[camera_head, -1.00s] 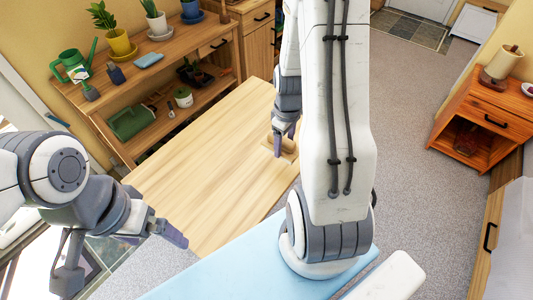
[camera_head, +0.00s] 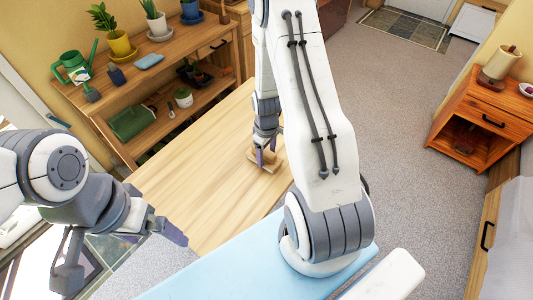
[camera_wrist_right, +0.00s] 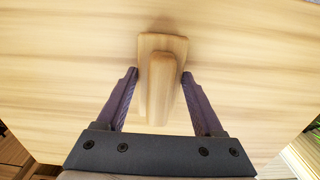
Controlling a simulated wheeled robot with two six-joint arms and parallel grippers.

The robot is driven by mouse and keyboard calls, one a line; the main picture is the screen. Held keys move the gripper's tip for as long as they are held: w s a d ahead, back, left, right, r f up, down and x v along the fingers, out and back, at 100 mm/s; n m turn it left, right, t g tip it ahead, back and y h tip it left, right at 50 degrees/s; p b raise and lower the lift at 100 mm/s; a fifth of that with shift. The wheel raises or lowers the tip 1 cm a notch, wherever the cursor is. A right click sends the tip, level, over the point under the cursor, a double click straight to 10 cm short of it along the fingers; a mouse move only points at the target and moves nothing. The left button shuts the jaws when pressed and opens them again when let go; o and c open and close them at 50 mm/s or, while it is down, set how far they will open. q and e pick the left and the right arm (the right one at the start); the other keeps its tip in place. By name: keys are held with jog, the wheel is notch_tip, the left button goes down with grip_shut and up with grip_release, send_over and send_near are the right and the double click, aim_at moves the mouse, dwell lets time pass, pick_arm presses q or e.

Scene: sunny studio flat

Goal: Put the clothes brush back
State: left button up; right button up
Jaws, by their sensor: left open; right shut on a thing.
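The clothes brush, a pale wooden block with a raised rounded grip, shows in the right wrist view (camera_wrist_right: 163,85) and in the head view (camera_head: 268,166). My right gripper (camera_head: 264,152) is shut on it; in the right wrist view its two purple fingers (camera_wrist_right: 159,77) stand on either side of the brush. The brush is over the wooden table (camera_head: 205,185); I cannot tell whether it touches the top. My left gripper (camera_head: 169,231) is open and empty, off the table's near left corner. My right arm hides part of the table's right side.
A wooden shelf unit (camera_head: 120,86) with potted plants, a green watering can (camera_head: 73,67) and a blue cloth (camera_head: 149,61) stands behind the table. An orange-brown cabinet (camera_head: 478,125) stands at the right. Most of the tabletop is bare.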

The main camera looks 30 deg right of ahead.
aim_at(267, 151)
jog(key=shift+f, duration=0.2)
jog(key=o, duration=1.4)
jog(key=shift+o, duration=0.2)
jog(key=shift+r, duration=0.1)
jog(key=shift+r, duration=0.6)
notch_tip(267, 151, up, 11)
jog(key=b, duration=0.1)
